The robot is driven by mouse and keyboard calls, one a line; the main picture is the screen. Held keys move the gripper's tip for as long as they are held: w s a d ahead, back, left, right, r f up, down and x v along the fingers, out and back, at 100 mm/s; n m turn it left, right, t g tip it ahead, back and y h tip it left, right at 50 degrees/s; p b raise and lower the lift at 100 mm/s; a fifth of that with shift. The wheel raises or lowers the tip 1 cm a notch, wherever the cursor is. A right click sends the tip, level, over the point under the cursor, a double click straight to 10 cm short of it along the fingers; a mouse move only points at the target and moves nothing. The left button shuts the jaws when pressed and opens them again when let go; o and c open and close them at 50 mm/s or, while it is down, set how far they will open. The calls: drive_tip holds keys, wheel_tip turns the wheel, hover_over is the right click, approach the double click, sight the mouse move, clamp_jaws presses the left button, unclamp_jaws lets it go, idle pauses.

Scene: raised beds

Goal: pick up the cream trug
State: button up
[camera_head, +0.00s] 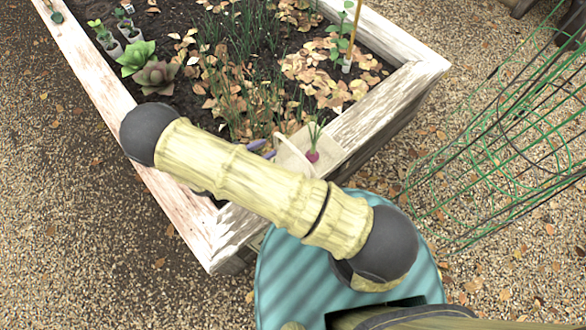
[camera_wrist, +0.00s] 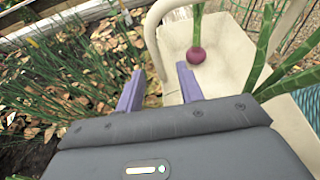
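The cream trug (camera_head: 332,152) is at the near corner of the raised bed, partly hidden behind my arm in the head view. A purple-red root vegetable (camera_head: 312,156) with green leaves is inside it. In the wrist view the trug (camera_wrist: 215,30) fills the upper right, and its arched handle (camera_wrist: 151,35) rises at its left. My gripper (camera_head: 263,150) is just left of the trug. In the wrist view my gripper (camera_wrist: 160,71) has its purple fingers apart, with the handle's lower end appearing between them. I cannot tell whether the handle is truly between the fingers.
The raised bed's whitewashed timber frame (camera_head: 395,95) surrounds soil, dry leaves and grassy plants. A succulent (camera_head: 150,68) and small potted seedlings (camera_head: 105,38) stand at the left. A green wire cage (camera_head: 510,140) lies on the gravel at right. Open gravel is at left.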

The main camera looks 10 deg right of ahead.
sight(276, 143)
drive_tip(key=shift+b+x, duration=0.5)
drive_tip(key=shift+x, duration=2.2)
drive_tip(key=shift+w+r, duration=0.15)
clamp_jaws()
